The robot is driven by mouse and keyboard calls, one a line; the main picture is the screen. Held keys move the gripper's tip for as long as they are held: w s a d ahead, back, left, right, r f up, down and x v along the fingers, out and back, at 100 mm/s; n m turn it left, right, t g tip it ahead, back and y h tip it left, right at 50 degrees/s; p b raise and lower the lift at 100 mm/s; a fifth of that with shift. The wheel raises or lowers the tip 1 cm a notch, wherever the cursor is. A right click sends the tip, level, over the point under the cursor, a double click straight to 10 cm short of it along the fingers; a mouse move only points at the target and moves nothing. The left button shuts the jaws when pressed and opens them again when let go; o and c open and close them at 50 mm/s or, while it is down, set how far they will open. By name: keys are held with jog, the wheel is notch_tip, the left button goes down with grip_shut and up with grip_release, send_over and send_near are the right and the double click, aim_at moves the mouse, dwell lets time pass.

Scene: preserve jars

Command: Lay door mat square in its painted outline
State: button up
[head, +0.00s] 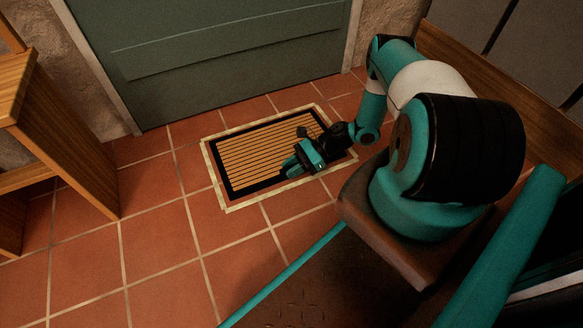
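The door mat (250,153), slatted tan with a black border, lies flat on the tiled floor in front of the door. The painted outline (213,178), a pale cream rectangle, shows around it. The mat's visible edges run roughly parallel to the outline, with a narrow strip of floor between them. My gripper (290,167) is low over the right part of the mat and hides part of its right side and near edge. I cannot tell whether its fingers touch or hold the mat, or how far apart they are.
A green door (220,50) stands just behind the outline. A wooden shelf unit (70,130) stands at the left, and a wooden panel (490,75) runs along the right. Bare terracotta tiles (150,245) lie open at the front left.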

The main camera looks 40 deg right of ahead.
jog(key=shift+o, duration=1.3)
jog(key=shift+r, duration=0.1)
